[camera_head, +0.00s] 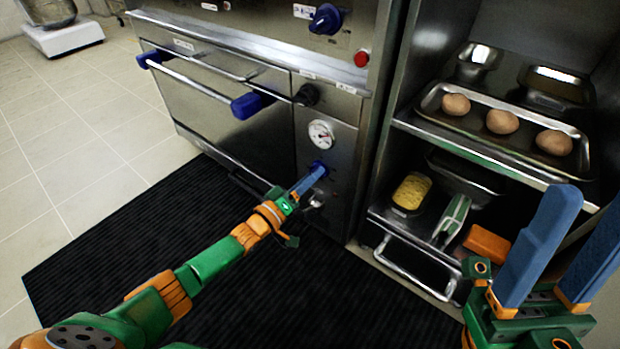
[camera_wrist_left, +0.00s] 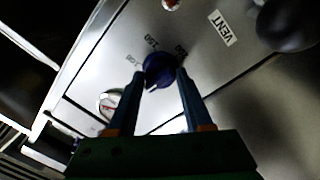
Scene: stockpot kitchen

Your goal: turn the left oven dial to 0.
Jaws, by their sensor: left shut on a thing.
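The oven dial is a small blue knob (camera_head: 318,169) low on the steel front panel, below a round white gauge (camera_head: 321,134). My left gripper (camera_head: 308,180) reaches it from the left and is shut on it. In the left wrist view the dark blue knob (camera_wrist_left: 158,70) sits between the two blue fingertips of my left gripper (camera_wrist_left: 160,76). Printed numbers show around the knob; the exact setting cannot be told. My right gripper (camera_head: 571,258) is at the lower right, its two blue fingers apart, holding nothing.
The oven door has a long handle (camera_head: 200,84) with blue ends. A larger blue knob (camera_head: 326,19) and a red button (camera_head: 361,59) sit above. At the right, a shelf holds a tray (camera_head: 478,125) with round brown items. A black mat (camera_head: 120,225) covers the floor.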

